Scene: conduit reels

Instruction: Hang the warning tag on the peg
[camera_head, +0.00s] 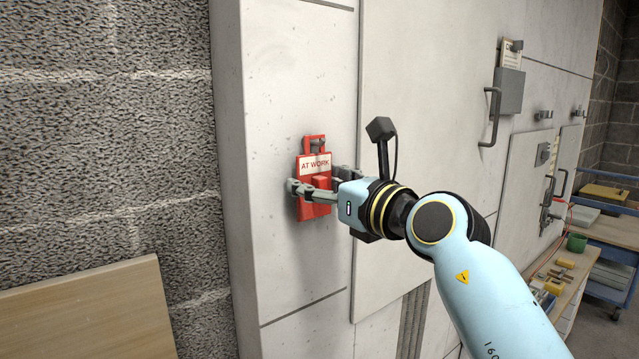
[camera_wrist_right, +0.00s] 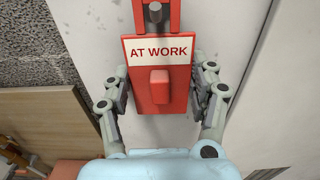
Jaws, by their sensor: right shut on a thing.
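The warning tag (camera_head: 314,165) is a red plate with a white "AT WORK" label and a raised red block on its front. It is upright, close against the pale cabinet face. My right gripper (camera_head: 318,184) is shut on the tag, with one finger at each side edge; both fingers also show in the right wrist view (camera_wrist_right: 160,90). The grey peg (camera_wrist_right: 155,13) shows within the opening at the tag's top; it also shows in the head view (camera_head: 318,145). I cannot tell whether the tag bears on the peg. My left gripper is out of view.
The pale cabinet (camera_head: 285,90) has a door with a grey handle (camera_head: 491,117) and a grey holder (camera_head: 509,91) to the right. A wooden board (camera_head: 85,315) stands at lower left by the block wall. A bench (camera_head: 570,300) with small parts stands at right.

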